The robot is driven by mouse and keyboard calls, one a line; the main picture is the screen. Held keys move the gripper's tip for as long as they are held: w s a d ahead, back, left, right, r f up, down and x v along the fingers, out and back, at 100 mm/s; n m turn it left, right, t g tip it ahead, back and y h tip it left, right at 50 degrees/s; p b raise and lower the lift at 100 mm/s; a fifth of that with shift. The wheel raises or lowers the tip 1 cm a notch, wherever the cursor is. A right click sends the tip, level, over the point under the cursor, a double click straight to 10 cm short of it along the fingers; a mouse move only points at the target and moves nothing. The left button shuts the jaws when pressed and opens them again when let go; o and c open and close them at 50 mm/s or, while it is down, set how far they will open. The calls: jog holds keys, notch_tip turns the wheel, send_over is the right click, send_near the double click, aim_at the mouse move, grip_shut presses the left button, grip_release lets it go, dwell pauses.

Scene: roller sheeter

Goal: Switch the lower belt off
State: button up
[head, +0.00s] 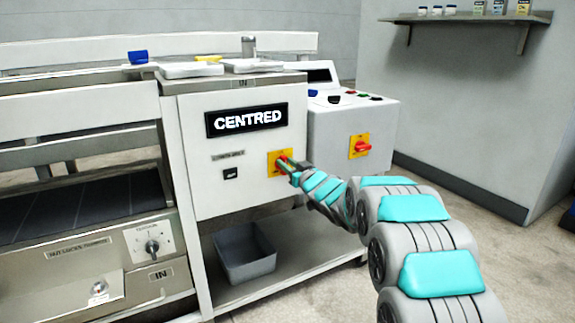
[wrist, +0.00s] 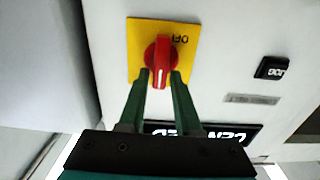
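A red rotary switch (wrist: 159,58) sits on a yellow plate (wrist: 135,35) on the white front panel. The wrist view is upside down and shows the word OFF at the plate's upper right. The knob's grip stands roughly upright in that view. My gripper (wrist: 160,74) has its two green fingers apart, one on each side of the knob's near end. I cannot tell whether they touch it. In the head view, my gripper (head: 284,163) covers most of the switch, and the yellow plate (head: 272,169) shows around it.
Left of the switch are a small label (head: 228,155) and a black JOG button (head: 230,174). A display (head: 246,120) above reads CENTRED. A second red switch (head: 361,146) is on the control box to the right. A grey bin (head: 245,258) stands on the shelf below.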

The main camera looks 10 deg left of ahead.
grip_shut()
jog(key=shift+f+n+b, duration=0.1)
jog(key=shift+n+b, duration=0.2)
jog(key=shift+s+a+f+n+b, duration=0.2)
jog(key=shift+f+n+b, duration=0.1)
jog(key=shift+n+b, duration=2.15)
jog(key=shift+s+a+f+n+b, duration=0.1)
jog(key=shift+a+f+n+b, duration=0.15)
jog(key=shift+n+b, duration=2.2)
jog(key=shift+s+a+f+n+b, duration=0.25)
jog(key=shift+n+b, duration=0.95)
jog(key=shift+n, duration=2.5)
jog(key=shift+w, duration=0.1)
jog(key=shift+o, duration=1.8)
grip_release()
